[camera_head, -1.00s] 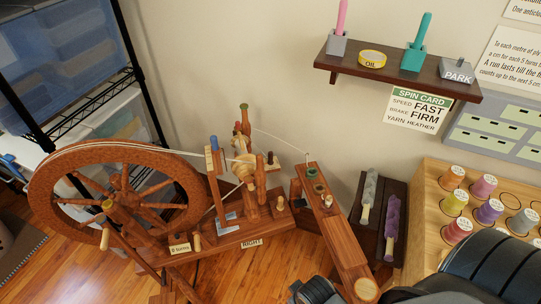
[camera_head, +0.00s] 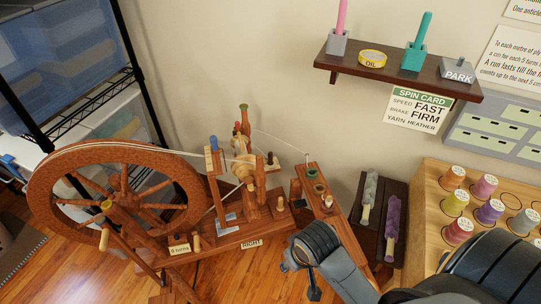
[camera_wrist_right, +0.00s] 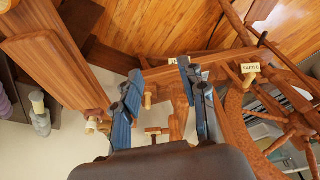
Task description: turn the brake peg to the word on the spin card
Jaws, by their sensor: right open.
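The spin card (camera_head: 418,108) on the wall reads SPEED FAST, BRAKE FIRM, YARN HEATHER. My left gripper is out of view.
A shelf (camera_head: 395,72) holds cups, an OIL tin (camera_head: 372,58) and a PARK block (camera_head: 457,72). Grey and purple fibre rolls lie on a dark rack (camera_head: 373,243). A spool board (camera_head: 427,205) stands at right. Tags read RIGHT (camera_head: 251,244) and 0 turns (camera_head: 179,249).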

